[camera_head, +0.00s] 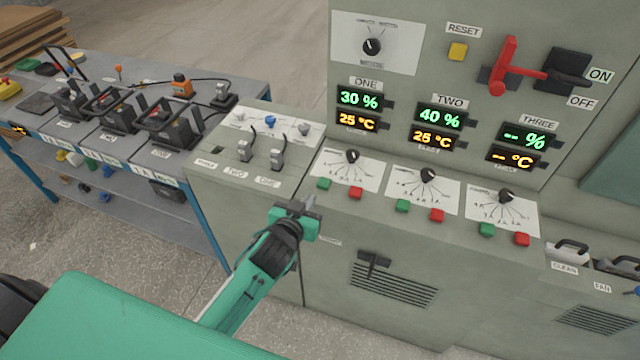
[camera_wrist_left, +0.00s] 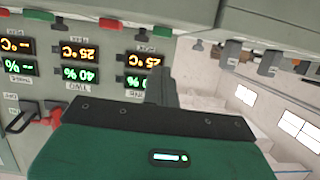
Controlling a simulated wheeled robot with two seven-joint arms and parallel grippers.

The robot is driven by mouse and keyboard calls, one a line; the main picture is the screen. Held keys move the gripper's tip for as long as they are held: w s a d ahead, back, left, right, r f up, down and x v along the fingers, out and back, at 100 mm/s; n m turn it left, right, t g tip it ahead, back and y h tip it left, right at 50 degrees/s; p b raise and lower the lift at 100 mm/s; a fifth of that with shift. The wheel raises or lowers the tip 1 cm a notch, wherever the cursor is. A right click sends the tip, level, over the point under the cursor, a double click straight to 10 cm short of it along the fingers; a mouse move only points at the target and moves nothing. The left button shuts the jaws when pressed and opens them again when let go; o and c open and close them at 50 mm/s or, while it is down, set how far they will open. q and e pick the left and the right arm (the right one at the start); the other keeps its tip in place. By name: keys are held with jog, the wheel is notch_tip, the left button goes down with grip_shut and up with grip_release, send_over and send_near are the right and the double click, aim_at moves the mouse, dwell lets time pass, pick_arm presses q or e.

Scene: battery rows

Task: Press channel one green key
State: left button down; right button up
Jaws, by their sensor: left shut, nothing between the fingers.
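The channel one green key (camera_head: 323,184) is a small green block on the sloped console below the ONE display, left of the channel one red key (camera_head: 355,193). My left gripper (camera_head: 311,203) is shut and empty, just in front of and below the green key, apart from it as far as I can tell. In the left wrist view, which is upside down, the green key (camera_wrist_left: 160,33) shows near the top, above my shut fingers (camera_wrist_left: 161,88). My right gripper is not in view.
Channel two has its own green key (camera_head: 403,206) and red key (camera_head: 437,215). Knobs stand behind the keys, such as the channel one knob (camera_head: 352,156). Lever switches (camera_head: 277,155) rise to the left. A bench (camera_head: 215,118) with battery gear stands further left.

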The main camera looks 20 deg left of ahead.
pick_arm(q)
jog(key=r, duration=0.3)
jog(key=shift+s+r+t, duration=0.2)
jog(key=shift+t, duration=0.1)
jog(key=shift+w, duration=0.1)
jog(key=p, duration=0.3)
send_over(321, 193)
notch_tip(321, 193, down, 2)
jog(key=shift+w+f, duration=0.1)
jog(key=shift+f, duration=0.05)
notch_tip(321, 193, down, 3)
jog(key=shift+d+r, duration=0.1)
jog(key=shift+f, duration=0.75)
